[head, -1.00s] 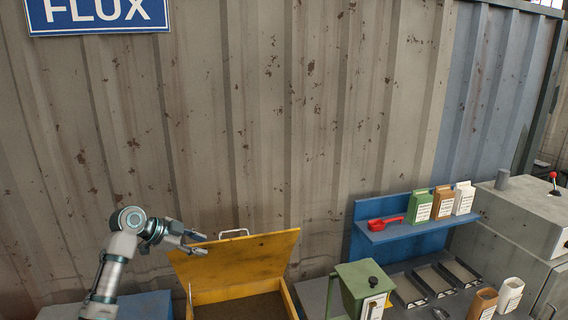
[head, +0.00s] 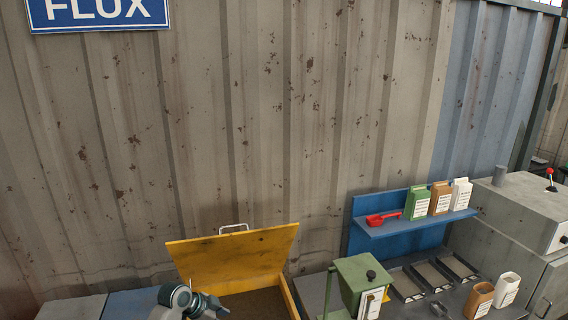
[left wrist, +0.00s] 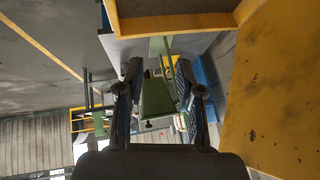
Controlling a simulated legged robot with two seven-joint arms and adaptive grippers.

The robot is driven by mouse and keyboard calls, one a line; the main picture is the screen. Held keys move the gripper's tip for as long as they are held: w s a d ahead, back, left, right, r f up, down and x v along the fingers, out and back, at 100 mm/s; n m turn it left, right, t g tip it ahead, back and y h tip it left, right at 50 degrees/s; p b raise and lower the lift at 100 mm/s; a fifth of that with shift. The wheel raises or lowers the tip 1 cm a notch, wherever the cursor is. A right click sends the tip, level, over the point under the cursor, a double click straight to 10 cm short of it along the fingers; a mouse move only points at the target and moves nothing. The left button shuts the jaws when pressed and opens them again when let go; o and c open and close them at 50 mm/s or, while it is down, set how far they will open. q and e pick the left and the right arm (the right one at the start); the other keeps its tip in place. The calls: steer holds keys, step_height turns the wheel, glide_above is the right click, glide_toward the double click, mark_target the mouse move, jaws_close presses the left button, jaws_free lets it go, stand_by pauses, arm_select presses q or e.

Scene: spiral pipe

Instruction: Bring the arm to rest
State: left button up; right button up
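My left arm shows at the bottom edge of the head view. Its gripper (head: 212,305) is low in front of the yellow box (head: 292,300), whose lid (head: 235,255) stands open. In the left wrist view the two dark fingers (left wrist: 160,98) are apart with nothing held between them. A green container shows beyond the gap between the fingers (left wrist: 157,97). My right gripper is in neither view.
A green lidded container (head: 358,280) stands right of the yellow box. A blue shelf (head: 400,230) holds a red scoop (head: 382,218) and several cartons. Dark trays (head: 432,277) and a grey machine (head: 515,225) are further right. A corrugated wall is behind.

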arm_select(q)
steer(key=s+d+f+n+y, duration=0.1)
steer(key=s+d+f+n, duration=0.1)
steer(key=s+f, duration=0.75)
steer(key=s+d+f+n+y, duration=0.1)
steer(key=s+d+f+n, duration=0.15)
steer(key=s+f, duration=0.65)
steer(key=s+a+f+n+y, duration=0.2)
steer(key=s+a+n, duration=0.15)
steer(key=s, duration=0.75)
steer(key=s+a+f+n+y, duration=0.1)
steer(key=s+a+f+n, duration=0.2)
steer(key=s, duration=0.9)
steer(key=s+a+f+n+g+b, duration=0.1)
steer(key=s+f+b, duration=0.15)
steer(key=f, duration=1.45)
steer(key=s+f+g+b, duration=0.1)
steer(key=f+b, duration=0.2)
steer(key=f, duration=1.4)
steer(key=s+a+f+g+b, duration=0.1)
steer(key=s+a+f+b, duration=0.2)
steer(key=s+f, duration=1.3)
steer(key=shift+s+f+b, duration=0.2)
steer(key=shift+f+b, duration=0.25)
steer(key=shift+b, duration=0.05)
